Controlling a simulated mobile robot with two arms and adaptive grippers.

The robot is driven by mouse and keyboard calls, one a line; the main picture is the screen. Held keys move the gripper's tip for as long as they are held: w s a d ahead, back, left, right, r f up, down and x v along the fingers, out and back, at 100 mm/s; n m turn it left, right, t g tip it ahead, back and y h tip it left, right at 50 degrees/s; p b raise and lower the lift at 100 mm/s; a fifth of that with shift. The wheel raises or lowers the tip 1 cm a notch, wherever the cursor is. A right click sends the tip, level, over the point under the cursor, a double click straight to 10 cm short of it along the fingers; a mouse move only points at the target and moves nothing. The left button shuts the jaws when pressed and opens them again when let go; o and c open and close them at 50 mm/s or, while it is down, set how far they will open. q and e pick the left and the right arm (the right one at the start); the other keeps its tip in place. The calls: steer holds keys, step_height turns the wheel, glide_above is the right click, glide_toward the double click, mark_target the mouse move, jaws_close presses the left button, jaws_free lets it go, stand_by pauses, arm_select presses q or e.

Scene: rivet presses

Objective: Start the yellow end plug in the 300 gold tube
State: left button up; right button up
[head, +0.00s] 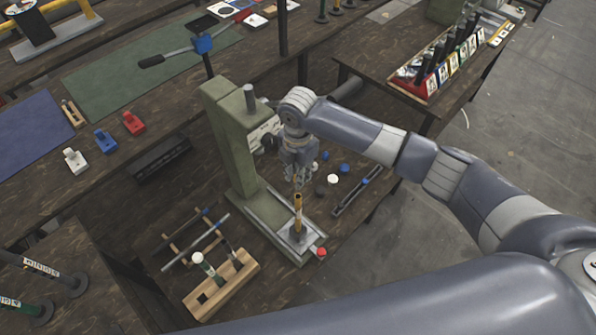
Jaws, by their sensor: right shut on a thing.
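The gold tube (298,213) stands upright on the base of the green press, under my right gripper. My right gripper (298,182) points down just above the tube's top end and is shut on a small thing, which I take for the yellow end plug. The fingers hide most of it, and I cannot tell whether it touches the tube's rim. No yellow plug shows loose on the table. My left gripper is not in view.
The green press (232,140) rises close left of my right gripper. Loose plugs lie right of it, among them a white one (333,179) and a blue one (345,168). A red plug (321,252) lies by the press base. A wooden rack (222,285) stands in front.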

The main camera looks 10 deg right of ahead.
steer(key=shift+r, duration=0.1)
steer(key=shift+f, duration=0.25)
steer(key=shift+f+b, duration=1.55)
steer(key=shift+f, duration=1.15)
steer(key=shift+p, duration=0.8)
steer(key=shift+f+b, duration=0.8)
steer(key=shift+f, duration=0.45)
steer(key=o, duration=0.8)
steer(key=shift+r, duration=0.15)
